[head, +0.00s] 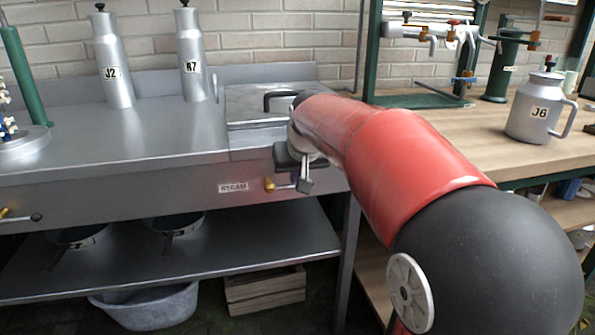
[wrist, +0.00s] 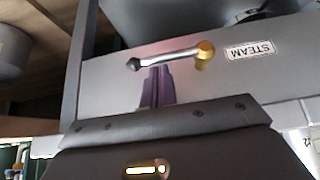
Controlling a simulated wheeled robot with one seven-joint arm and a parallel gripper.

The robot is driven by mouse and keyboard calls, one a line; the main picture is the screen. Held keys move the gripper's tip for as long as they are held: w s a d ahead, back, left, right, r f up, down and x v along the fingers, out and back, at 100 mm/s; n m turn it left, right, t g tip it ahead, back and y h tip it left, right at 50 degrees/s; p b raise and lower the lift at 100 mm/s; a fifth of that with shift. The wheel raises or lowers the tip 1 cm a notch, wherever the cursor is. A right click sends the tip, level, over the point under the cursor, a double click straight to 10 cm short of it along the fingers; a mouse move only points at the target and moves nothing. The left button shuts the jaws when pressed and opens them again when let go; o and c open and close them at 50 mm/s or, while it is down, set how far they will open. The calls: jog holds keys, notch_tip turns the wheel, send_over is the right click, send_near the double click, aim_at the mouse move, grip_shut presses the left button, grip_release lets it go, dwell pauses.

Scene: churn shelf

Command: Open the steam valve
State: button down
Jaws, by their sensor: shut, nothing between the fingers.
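The steam valve (wrist: 205,50) has a brass hub on the front panel of the steel counter, beside a STEAM label (wrist: 250,50). Its silver lever (wrist: 170,57) runs sideways from the hub to a dark knob (wrist: 134,64), nearly level. In the head view the brass hub (head: 269,184) shows just right of the label (head: 233,187), with the lever partly hidden by my gripper. My gripper (wrist: 157,72) is shut and empty, its fingertips right at the lever between knob and hub. I cannot tell whether they touch it. In the head view my gripper (head: 305,185) is in front of the panel.
A lidded steel basin (head: 265,103) is above the valve. Churns J2 (head: 114,73) and K7 (head: 193,69) stand on the counter. Jug J6 (head: 535,112) stands on the wooden bench at right. A lower shelf (head: 210,255) lies below. Another valve (head: 18,217) is at far left.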

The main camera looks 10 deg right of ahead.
jog(key=shift+f, duration=0.1)
jog(key=shift+d+f+y+b, duration=0.1)
jog(key=shift+d+y+b, duration=0.05)
jog(key=shift+y+b, duration=0.2)
